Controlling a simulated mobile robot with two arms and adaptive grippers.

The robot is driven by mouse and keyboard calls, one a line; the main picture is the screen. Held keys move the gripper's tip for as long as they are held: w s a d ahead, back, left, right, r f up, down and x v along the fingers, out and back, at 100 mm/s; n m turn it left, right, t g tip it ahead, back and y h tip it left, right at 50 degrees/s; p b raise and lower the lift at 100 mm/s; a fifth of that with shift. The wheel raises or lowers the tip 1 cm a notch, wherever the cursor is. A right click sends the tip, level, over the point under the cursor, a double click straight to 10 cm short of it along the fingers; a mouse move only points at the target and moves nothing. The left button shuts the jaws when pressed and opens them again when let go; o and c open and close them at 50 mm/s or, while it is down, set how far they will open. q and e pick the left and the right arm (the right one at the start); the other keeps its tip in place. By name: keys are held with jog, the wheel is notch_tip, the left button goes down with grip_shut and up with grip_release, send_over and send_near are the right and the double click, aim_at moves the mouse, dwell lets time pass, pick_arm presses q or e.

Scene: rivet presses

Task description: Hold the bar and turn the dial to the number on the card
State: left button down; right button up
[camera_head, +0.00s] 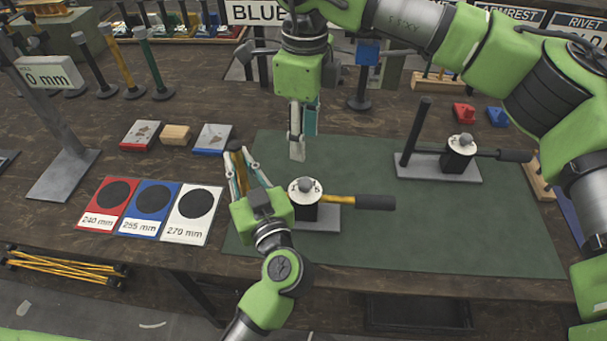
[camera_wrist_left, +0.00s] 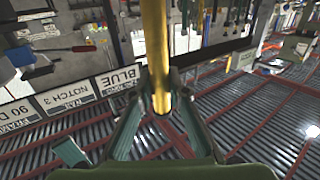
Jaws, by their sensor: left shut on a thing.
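The near press has a white dial (camera_head: 306,188) with a grey knob, a yellow lever with a black grip (camera_head: 375,202) pointing right, and an upright yellow bar (camera_head: 236,158) at its left. My left gripper (camera_head: 246,178) is shut on this bar; the bar also shows between its fingers in the left wrist view (camera_wrist_left: 155,40). My right gripper (camera_head: 303,140) hangs pointing down just above and behind the dial, apart from it; its finger gap is unclear. Signs include one reading "BLUE" (camera_head: 254,12) and, in the left wrist view, one reading "NOTCH 3" (camera_wrist_left: 65,98).
A second press (camera_head: 461,150) with a black bar stands at the right of the green mat (camera_head: 400,240). Red, blue and white cards marked 240, 255 and 270 mm (camera_head: 190,215) lie at the left. A "0 mm" sign (camera_head: 50,75) stands further left. The mat's front is clear.

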aim_at(304, 181)
notch_tip(304, 181, down, 12)
jog(key=shift+r, duration=0.1)
dwell(0.4)
jog(key=c, duration=1.1)
